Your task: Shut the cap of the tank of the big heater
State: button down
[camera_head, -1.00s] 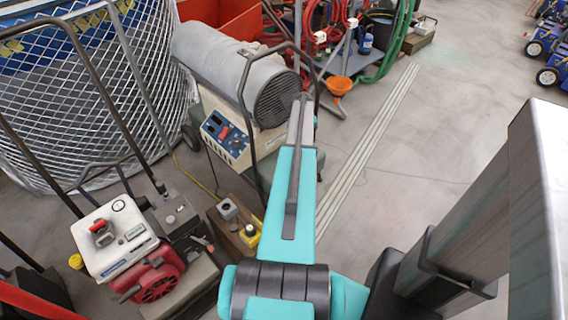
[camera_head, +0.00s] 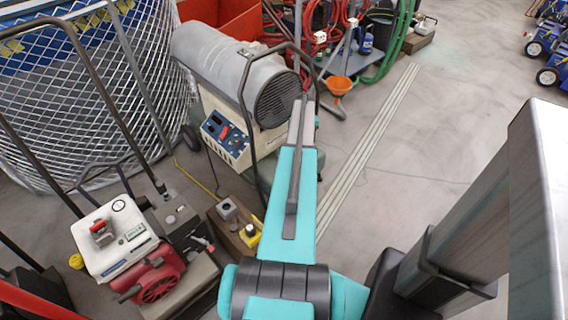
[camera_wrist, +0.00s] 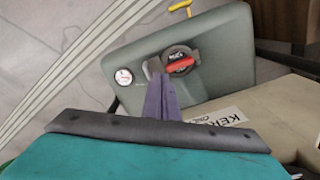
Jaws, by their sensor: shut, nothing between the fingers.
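The big heater (camera_head: 220,66) has a grey barrel on a cream body with a control panel; it stands beyond my arm in the head view. In the wrist view its grey-green tank (camera_wrist: 219,40) fills the upper middle. On the tank top sits a dark round cap (camera_wrist: 179,58) with a red bar across it. I cannot tell how far it is turned or seated. A white round gauge (camera_wrist: 124,77) is to its left. My gripper (camera_wrist: 157,76) is shut and empty, its tips just beside the cap's lower left; contact is unclear. The head view hides the cap.
A cream panel with a black-lettered label (camera_wrist: 217,117) lies beside the tank. In the head view, a black tube handle (camera_head: 243,100) loops around the heater's front. A white-topped red engine (camera_head: 115,233) stands at lower left, an orange funnel (camera_head: 339,84) behind.

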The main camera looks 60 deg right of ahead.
notch_tip(320, 180, up, 8)
jog(key=p, duration=0.3)
jog(key=shift+p, duration=0.35)
dwell(0.4)
dwell(0.5)
